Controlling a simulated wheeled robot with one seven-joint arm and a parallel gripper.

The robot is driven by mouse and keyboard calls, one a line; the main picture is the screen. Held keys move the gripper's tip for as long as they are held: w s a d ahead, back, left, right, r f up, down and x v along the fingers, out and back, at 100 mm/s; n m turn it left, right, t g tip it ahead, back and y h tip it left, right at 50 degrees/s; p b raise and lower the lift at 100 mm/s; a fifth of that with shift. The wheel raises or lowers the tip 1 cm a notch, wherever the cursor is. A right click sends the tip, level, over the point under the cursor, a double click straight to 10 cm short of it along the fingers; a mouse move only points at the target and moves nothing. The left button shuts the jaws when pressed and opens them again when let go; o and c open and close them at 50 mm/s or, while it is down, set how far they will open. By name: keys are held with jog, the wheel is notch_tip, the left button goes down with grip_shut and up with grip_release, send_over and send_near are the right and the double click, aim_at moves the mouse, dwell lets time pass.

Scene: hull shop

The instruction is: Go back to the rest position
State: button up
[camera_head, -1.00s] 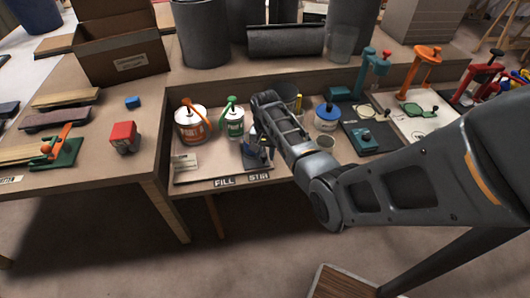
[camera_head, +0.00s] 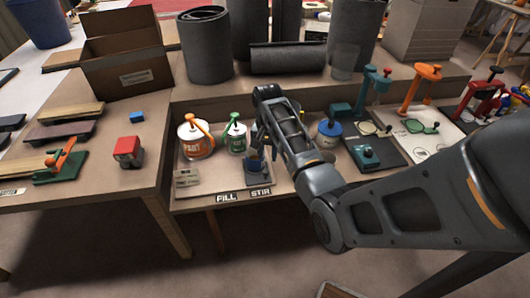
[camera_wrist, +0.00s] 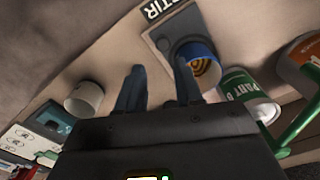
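My gripper (camera_wrist: 158,75) is open and empty in the wrist view, with a clear gap between its two dark fingers. A blue cup (camera_wrist: 201,66) with an orange-and-dark spiral inside stands on a grey stir plate (camera_wrist: 165,43) just beyond the right finger. In the head view my arm reaches over the low bench, and its end covers part of that area. The fingertips are hard to make out in the head view.
An orange-labelled can (camera_head: 196,142) and a green-labelled can (camera_head: 236,138) stand left of my arm. A blue-lidded can (camera_head: 328,132) stands right of it. A white cup (camera_wrist: 84,98) is left of the fingers. Rolls and a cardboard box (camera_head: 130,75) stand behind.

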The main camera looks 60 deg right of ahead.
dwell(0.3)
jog(key=s+a+f+n+t+h, duration=0.1)
jog(key=s+a+f+n+t, duration=0.1)
jog(key=a+f, duration=0.3)
jog(key=s+a+f+n+t+h, duration=0.1)
jog(key=s+a+f+n, duration=0.15)
jog(key=a, duration=0.55)
jog(key=s+a+n+t, duration=0.3)
jog(key=s+a, duration=0.4)
jog(key=a, duration=0.2)
jog(key=s+a+r+n+t, duration=0.2)
jog(key=s+a+r+t, duration=0.1)
jog(key=r, duration=0.6)
jog(key=s+a+r+n+t+y, duration=0.1)
jog(key=s+a+r+n+t, duration=0.2)
jog(key=s+a+r, duration=0.2)
jog(key=s+a+r+n+t+y, duration=0.1)
jog(key=s+a+r+n+t, duration=0.1)
jog(key=s+r, duration=0.6)
notch_tip(320, 180, up, 7)
jog(key=shift+s+a+f+t, duration=0.15)
jog(key=shift+a+t, duration=0.35)
jog(key=shift+a, duration=0.6)
jog(key=shift+d+n, duration=0.1)
jog(key=shift+n, duration=0.15)
